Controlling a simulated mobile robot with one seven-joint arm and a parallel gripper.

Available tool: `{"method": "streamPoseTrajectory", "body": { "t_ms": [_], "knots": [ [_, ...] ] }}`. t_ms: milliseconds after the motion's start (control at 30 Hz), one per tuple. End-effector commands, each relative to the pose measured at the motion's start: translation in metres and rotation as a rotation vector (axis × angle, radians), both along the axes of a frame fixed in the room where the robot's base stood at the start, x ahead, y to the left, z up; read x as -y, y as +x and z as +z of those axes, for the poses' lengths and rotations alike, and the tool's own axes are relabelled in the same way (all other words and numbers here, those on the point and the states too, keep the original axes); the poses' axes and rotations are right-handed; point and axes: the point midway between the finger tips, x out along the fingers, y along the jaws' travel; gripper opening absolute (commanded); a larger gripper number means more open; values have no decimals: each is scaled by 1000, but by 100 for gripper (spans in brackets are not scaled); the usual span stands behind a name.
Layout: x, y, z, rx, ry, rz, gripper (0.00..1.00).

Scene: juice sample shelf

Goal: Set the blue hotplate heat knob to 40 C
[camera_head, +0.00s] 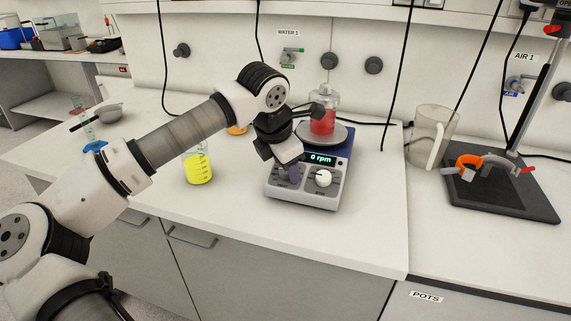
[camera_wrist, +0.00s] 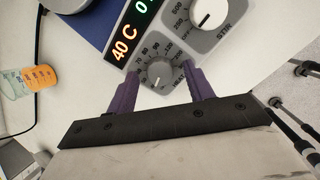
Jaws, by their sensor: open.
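The hotplate (camera_head: 335,195) has a blue body and a grey front panel and stands on the bench. Its grey heat knob (camera_wrist: 160,73) shows in the wrist view between the two purple fingers of my gripper (camera_wrist: 164,78). The fingers are open, one on each side of the knob; I cannot tell whether they touch it. The display (camera_wrist: 128,35) reads 40 C in orange beside a partly cut-off green reading. In the head view the display (camera_head: 320,159) reads 0 rpm, and my gripper (camera_head: 289,173) covers the heat knob. The white stir knob (camera_head: 323,178) is to the right.
A flask of red liquid (camera_head: 322,122) stands on the hotplate's top. A beaker of yellow liquid (camera_head: 198,170) stands to the left, and an orange one (camera_head: 238,129) is behind my arm. A clear pitcher (camera_head: 428,138) and a stand base (camera_head: 500,195) are right. The bench front is clear.

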Motion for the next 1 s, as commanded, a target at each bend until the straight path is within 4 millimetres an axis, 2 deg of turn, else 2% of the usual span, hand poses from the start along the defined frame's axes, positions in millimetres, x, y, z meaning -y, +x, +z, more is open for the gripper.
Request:
{"method": "streamPoseTrajectory", "body": {
  "t_ms": [167, 400, 600, 800, 1000],
  "knots": [
    [-6, -9, 26, 5, 2, 3, 52],
    [-14, -28, 78, 4, 1, 1, 52],
    [-20, -39, 110, 2, 1, 2, 52],
    [-22, -44, 123, 2, 0, -1, 52],
    [-22, -44, 124, 1, 0, -1, 52]
  ]
}}
